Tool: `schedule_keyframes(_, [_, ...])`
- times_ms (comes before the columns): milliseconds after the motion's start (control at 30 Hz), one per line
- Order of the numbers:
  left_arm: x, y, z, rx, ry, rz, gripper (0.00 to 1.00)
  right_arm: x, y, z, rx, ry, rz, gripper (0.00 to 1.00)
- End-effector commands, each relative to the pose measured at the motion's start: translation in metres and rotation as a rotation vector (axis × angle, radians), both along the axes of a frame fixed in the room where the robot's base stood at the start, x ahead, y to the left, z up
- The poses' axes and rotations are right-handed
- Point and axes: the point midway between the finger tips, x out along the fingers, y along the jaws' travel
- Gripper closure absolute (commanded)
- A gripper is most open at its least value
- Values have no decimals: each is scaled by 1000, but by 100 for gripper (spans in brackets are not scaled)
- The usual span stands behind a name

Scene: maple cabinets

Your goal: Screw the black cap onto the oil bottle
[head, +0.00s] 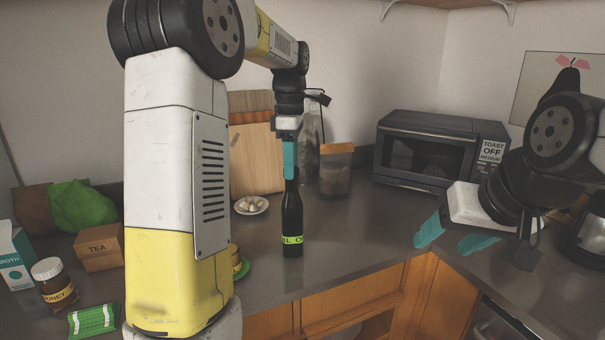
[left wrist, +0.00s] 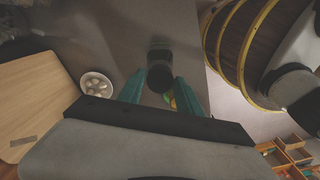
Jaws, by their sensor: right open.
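The oil bottle (head: 292,218) is dark, with a yellow-green label, and stands upright on the grey counter near its front edge. My left gripper (head: 290,172) points straight down over the bottle's top, and its teal finger hides the upper end there. In the left wrist view, a dark round top, which looks like the black cap (left wrist: 160,79), sits between the fingertips of my left gripper (left wrist: 161,76). I cannot tell whether the cap's threads are engaged. My right gripper (head: 451,238) is open and empty over the counter at the right.
A white bowl of garlic (head: 251,206), a glass jar (head: 336,172) and a toaster oven (head: 440,150) stand behind. A tea box (head: 99,248), a honey jar (head: 54,284) and a broth carton (head: 14,258) stand at the left. The counter right of the bottle is clear.

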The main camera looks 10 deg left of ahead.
Motion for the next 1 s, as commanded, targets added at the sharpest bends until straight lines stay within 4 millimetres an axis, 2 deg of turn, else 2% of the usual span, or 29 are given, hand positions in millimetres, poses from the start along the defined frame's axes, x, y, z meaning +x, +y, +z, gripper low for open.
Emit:
schedule_keyframes(33, [0, 0, 0, 0, 0, 0, 71, 0, 0, 0, 0, 0, 0, 40])
schedule_keyframes(167, [0, 0, 0, 0, 0, 0, 96, 0, 0, 0, 0, 0, 0, 40])
schedule_keyframes(200, [0, 0, 0, 0, 0, 0, 100, 0, 0, 0, 0, 0, 0, 40])
schedule_keyframes(367, [0, 0, 0, 0, 0, -54, 100, 0, 0, 0, 0, 0, 0, 40])
schedule_keyframes(600, [0, 0, -2, 0, 0, -401, 100, 0, 0, 0, 0, 0, 0, 40])
schedule_keyframes(700, [0, 0, -2, 1, 0, -493, 100, 0, 0, 0, 0, 0, 0, 40])
schedule_keyframes(1000, [0, 0, -2, 0, 0, -526, 100, 0, 0, 0, 0, 0, 0, 40])
